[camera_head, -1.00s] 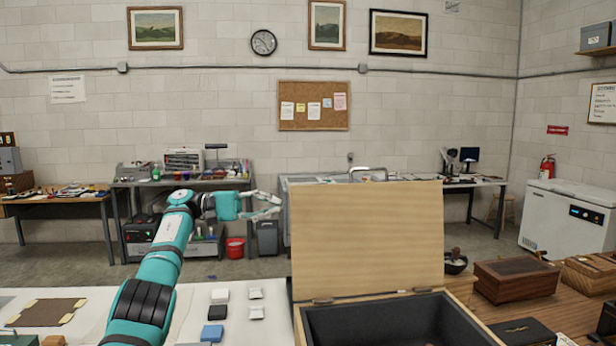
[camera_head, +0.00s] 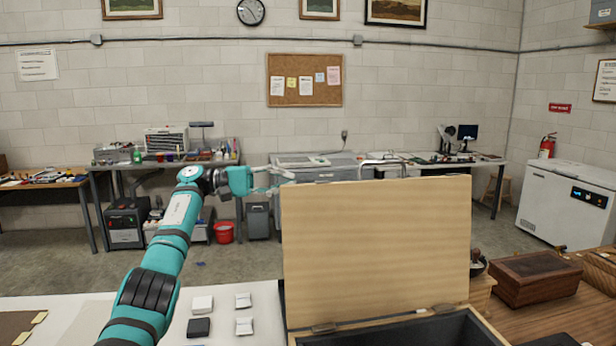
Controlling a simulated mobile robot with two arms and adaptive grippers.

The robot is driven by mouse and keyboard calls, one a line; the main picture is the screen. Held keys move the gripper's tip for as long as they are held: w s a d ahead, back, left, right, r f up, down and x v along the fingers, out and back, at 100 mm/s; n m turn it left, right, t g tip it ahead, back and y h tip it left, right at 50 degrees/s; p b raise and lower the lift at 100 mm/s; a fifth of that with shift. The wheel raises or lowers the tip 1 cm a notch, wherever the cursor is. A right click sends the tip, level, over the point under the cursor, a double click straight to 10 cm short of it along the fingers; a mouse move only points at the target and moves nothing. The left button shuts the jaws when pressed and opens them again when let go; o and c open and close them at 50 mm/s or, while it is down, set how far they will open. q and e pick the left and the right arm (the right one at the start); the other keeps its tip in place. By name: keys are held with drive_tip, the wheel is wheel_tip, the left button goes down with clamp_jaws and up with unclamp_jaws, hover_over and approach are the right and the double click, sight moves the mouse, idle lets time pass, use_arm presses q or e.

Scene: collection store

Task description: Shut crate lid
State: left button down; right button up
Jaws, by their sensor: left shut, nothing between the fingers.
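The crate lid (camera_head: 376,250) is a pale wooden panel that stands up, open, in the middle of the head view. It is hinged at its lower edge to the crate (camera_head: 432,332), whose dark inside shows at the bottom edge of the view; most of the crate is cut off. My left gripper (camera_head: 284,178) is at the upper left of the lid, pointing right, with its fingertips near the lid's top left corner. It is shut and empty. Whether it touches the lid I cannot tell. My right gripper is not in view.
A brown wooden box (camera_head: 534,278) stands on the wooden table to the right of the lid. Several small white and dark pads (camera_head: 200,327) lie on the white surface at the lower left. The air left of the lid is free apart from my left arm.

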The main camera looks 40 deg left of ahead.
use_arm(q)
drive_tip(key=d+p, duration=0.3)
drive_tip(key=d, duration=0.3)
drive_tip(key=shift+w+d+r, duration=0.2)
drive_tip(key=shift+w+r, duration=0.1)
drive_tip(key=shift+w, duration=0.05)
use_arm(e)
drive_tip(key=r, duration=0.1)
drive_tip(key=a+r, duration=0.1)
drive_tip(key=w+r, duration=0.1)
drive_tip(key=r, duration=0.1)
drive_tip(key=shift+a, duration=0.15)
use_arm(q)
drive_tip(key=shift+s, duration=0.1)
